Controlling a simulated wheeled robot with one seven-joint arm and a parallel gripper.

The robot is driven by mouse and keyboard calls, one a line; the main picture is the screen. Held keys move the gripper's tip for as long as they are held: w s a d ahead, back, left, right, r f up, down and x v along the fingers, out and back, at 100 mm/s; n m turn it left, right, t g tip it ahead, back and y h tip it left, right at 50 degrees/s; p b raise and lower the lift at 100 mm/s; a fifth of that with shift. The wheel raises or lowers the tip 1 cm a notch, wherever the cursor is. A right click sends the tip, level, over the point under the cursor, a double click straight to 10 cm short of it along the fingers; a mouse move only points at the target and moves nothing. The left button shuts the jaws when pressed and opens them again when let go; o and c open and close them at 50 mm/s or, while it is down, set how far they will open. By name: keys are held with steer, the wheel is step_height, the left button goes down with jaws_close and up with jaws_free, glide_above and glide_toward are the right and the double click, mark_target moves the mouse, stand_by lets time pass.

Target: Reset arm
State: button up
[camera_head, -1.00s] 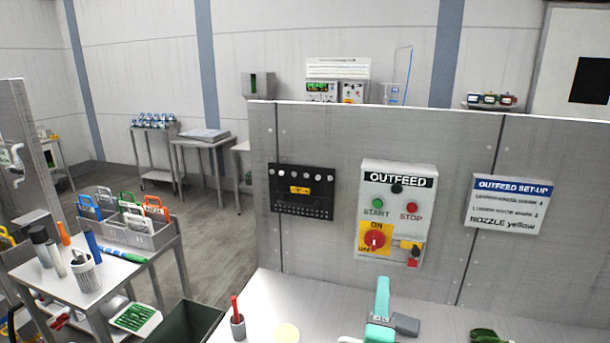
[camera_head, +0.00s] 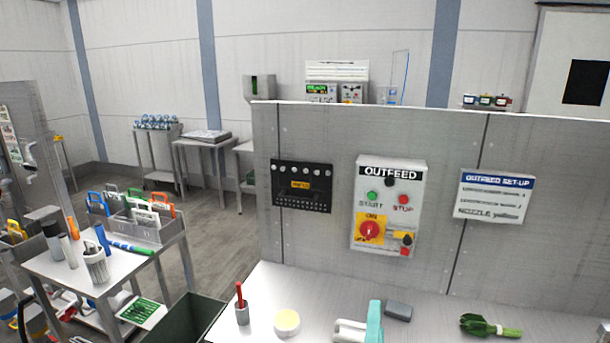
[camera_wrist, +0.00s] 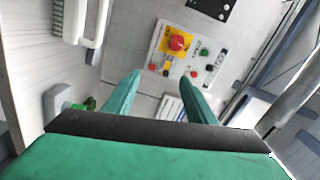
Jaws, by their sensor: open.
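My teal gripper shows in the wrist view (camera_wrist: 160,78) with its two fingers apart and nothing between them. The OUTFEED panel lies beyond the fingertips, clear of them. In the head view, a teal part of my gripper (camera_head: 375,322) shows at the bottom edge, above the bench and in front of the panel; the rest is out of frame. The OUTFEED panel (camera_head: 416,215) hangs on the grey wall, with a green START button (camera_head: 372,196), a red STOP button (camera_head: 403,200) and a red knob (camera_head: 369,230) on a yellow plate.
Open floor lies behind the left table.

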steer(key=s+a+f+n+y, duration=0.2)
steer(key=s+a+f+n, duration=0.2)
steer(key=s+f+n, duration=0.35)
steer(key=s+a+f+n+y, duration=0.1)
steer(key=s+a+f+n, duration=0.25)
steer(key=s+f, duration=0.65)
steer(key=s+a+f+n, duration=0.1)
steer(key=s+a+n, duration=0.1)
steer(key=s, duration=0.5)
steer(key=s+a+f+n+g+y, duration=0.1)
steer(key=s+a+f+n, duration=0.1)
steer(key=s, duration=0.5)
steer(key=s+a+f+n+y, duration=0.1)
steer(key=s+a+f+n, duration=0.1)
steer(key=s, duration=0.5)
steer(key=shift+s+a+n+g, duration=0.15)
steer(key=shift+a+n+g, duration=0.25)
steer(key=shift+a+n, duration=0.55)
steer(key=shift+d, duration=0.1)
